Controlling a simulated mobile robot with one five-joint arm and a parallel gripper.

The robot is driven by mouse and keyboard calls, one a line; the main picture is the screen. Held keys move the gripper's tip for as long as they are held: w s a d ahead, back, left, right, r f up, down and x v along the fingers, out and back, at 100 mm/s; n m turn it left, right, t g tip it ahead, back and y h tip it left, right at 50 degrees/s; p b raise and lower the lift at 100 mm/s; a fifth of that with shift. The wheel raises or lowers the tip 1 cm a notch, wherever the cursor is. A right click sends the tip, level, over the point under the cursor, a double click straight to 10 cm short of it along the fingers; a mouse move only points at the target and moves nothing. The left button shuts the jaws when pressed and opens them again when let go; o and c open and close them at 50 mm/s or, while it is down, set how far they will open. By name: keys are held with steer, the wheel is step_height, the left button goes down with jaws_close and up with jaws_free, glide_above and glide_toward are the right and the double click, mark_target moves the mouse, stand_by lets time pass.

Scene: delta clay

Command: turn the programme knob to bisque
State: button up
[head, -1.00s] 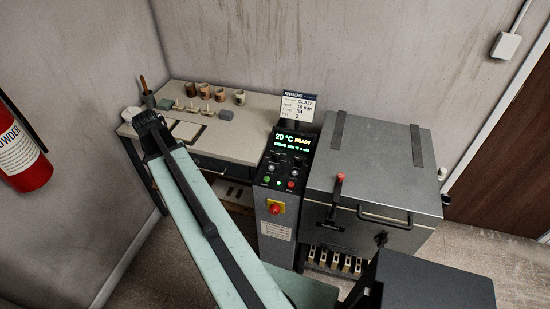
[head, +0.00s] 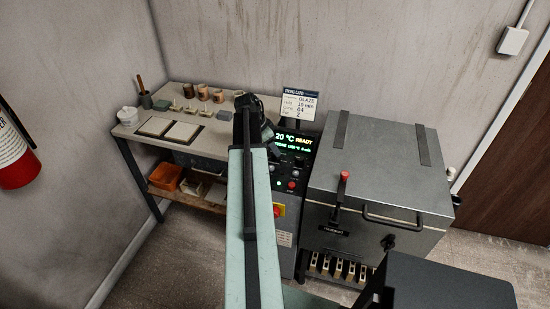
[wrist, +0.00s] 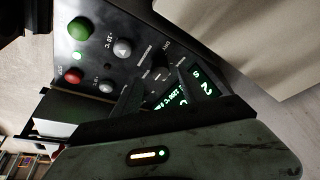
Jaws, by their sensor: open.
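The kiln's control panel (head: 294,170) stands left of the kiln in the head view, partly behind my arm. Its display (head: 294,140) reads 20 °C READY, with a smaller line below that I cannot read surely. My gripper (head: 255,110) is in front of the panel's upper left part. In the wrist view the panel (wrist: 100,40) shows tilted, and the open fingers of my gripper (wrist: 158,88) are in front of it near the lit display (wrist: 172,102). Small dark controls lie around the fingers. The programme knob and its pointer cannot be made out clearly.
A firing card (head: 299,103) stands above the panel. The closed kiln (head: 385,170) with a red-tipped lever (head: 344,177) is to the right. A work table (head: 180,92) with pots and tiles is at left. Green (wrist: 80,28) and red (wrist: 74,76) buttons are on the panel.

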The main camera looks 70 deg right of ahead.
steer(key=b+x, duration=0.2)
steer(key=x, duration=0.1)
steer(key=shift+f, duration=0.3)
steer(key=shift+r, duration=0.1)
jaws_close()
